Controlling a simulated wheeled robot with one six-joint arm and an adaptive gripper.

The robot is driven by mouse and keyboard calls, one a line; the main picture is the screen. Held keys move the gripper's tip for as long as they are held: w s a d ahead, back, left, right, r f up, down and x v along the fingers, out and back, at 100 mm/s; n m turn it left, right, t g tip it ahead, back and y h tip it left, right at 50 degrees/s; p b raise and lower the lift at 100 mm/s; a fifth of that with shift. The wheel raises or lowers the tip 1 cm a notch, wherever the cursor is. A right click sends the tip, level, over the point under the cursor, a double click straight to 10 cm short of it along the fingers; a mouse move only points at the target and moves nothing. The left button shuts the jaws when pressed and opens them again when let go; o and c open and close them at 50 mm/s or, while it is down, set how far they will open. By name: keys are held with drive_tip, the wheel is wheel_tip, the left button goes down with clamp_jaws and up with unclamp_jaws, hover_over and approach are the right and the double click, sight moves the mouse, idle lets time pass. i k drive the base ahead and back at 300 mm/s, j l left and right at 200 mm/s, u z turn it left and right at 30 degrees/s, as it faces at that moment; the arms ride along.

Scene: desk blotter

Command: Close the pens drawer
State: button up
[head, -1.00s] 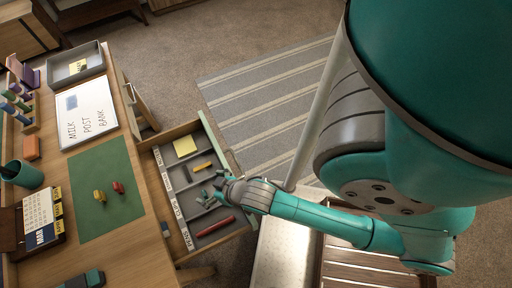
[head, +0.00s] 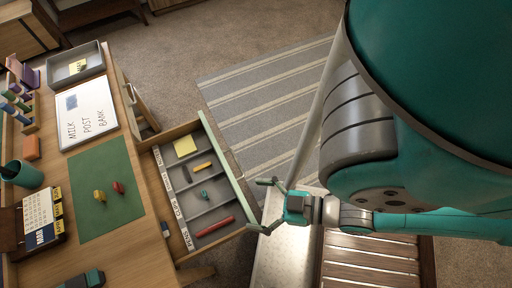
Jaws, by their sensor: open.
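The pens drawer (head: 229,161) is pulled out from the desk's right side. Its light green front edge faces right. Labelled compartments inside hold a yellow note (head: 185,146), a yellow-orange item (head: 202,166), a small teal item (head: 204,195) and a red pen (head: 215,226). The red pen lies in the compartment nearest the bottom, beside the PENS label. My gripper (head: 262,205) is open and empty, its fingers spread and pointing left at the outer side of the drawer front. The fingertips are close to the front; I cannot tell whether they touch it.
The desk (head: 150,250) bears a green blotter (head: 105,215) with a yellow and a red item, a whiteboard (head: 86,113), a grey tray (head: 75,67), a calendar (head: 40,217) and a teal cup (head: 28,176). A slatted wooden bench (head: 375,262) stands below my arm. Carpet lies beyond.

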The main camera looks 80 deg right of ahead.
sight(179, 203)
drive_tip(key=k+l+z, duration=0.25)
drive_tip(key=k+l, duration=0.4)
drive_tip(key=i+l+z, duration=0.2)
drive_tip(key=k+l, duration=0.1)
